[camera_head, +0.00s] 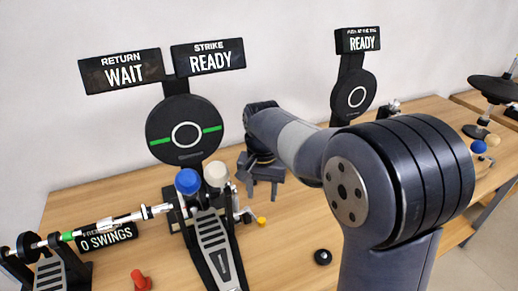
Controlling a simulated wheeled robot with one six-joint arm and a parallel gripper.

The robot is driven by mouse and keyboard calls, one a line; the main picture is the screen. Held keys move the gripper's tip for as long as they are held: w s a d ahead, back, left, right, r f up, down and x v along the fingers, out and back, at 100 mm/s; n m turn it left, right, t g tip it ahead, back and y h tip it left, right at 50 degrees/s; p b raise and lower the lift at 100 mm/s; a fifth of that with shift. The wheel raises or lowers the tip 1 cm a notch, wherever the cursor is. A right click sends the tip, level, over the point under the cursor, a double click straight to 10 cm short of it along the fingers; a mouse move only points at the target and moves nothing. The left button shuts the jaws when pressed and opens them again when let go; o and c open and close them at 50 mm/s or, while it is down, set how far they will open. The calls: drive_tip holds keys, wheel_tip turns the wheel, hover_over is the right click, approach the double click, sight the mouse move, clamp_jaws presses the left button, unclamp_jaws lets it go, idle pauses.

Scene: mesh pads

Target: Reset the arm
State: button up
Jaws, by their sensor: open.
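My arm (300,150) reaches from the right foreground over the table to the back, then bends down. My gripper (262,193) hangs at its end, small and dark grey, pointing down with its two fingers apart. Nothing shows between the fingers. It is behind and to the right of the near drum pedal (213,250), low over the wooden table (290,225); I cannot tell whether it touches the table.
A round black pad (160,125) stands behind the pedal, under signs "RETURN WAIT" (122,71) and "STRIKE READY" (209,57). The pedal has blue (187,181) and white (216,175) beaters. Another pad (354,85) reads "READY". A red piece (141,281) and black knob (322,257) lie in front.

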sight(262, 220)
wheel_tip(262, 220, down, 11)
drive_tip(key=shift+r+p, duration=0.2)
drive_tip(key=shift+p, duration=0.15)
drive_tip(key=shift+w+d+r, duration=0.1)
idle(0.4)
